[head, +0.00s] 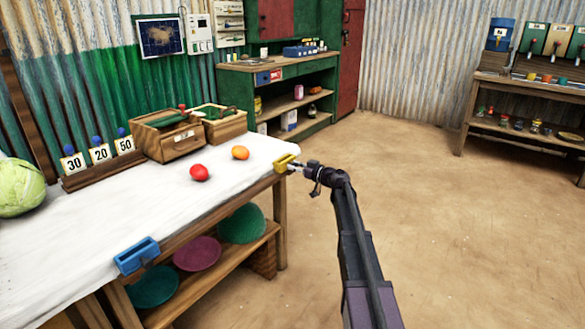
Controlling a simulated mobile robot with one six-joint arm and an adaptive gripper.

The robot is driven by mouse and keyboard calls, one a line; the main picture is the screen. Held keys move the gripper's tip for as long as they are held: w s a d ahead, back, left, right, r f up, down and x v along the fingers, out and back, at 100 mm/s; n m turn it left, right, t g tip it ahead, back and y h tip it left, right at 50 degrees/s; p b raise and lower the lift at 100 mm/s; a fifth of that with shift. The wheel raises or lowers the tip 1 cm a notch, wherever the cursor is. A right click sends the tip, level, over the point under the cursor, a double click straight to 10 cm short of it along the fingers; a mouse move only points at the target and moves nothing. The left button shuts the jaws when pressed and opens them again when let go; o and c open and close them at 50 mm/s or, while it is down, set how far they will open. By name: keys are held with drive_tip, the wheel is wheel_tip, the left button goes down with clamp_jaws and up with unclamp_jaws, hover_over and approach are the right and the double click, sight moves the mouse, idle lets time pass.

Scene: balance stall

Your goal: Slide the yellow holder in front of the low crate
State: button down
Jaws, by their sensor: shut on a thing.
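The yellow holder (284,160) sits at the right-hand edge of the white-topped table. My gripper (294,166) reaches it from the right and is shut on it; the fingers are small in this view. I cannot tell for sure which is the low crate. The yellow holder is to the right of both and nearer the table's edge.
A red tomato (199,172) and an orange fruit (240,153) lie on the tabletop (110,225) between the crates and its front edge. A blue holder (137,256) sits on the front edge. A number rack (100,172) and a cabbage (20,188) stand left.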

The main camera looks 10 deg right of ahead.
drive_tip(key=shift+c, duration=2)
unclamp_jaws()
drive_tip(key=shift+w+d, duration=0.3)
drive_tip(key=shift+s, duration=0.1)
drive_tip(key=shift+s, duration=0.1)
drive_tip(key=v, duration=1.1)
drive_tip(key=shift+s+d, duration=0.2)
drive_tip(key=shift+s, duration=0.15)
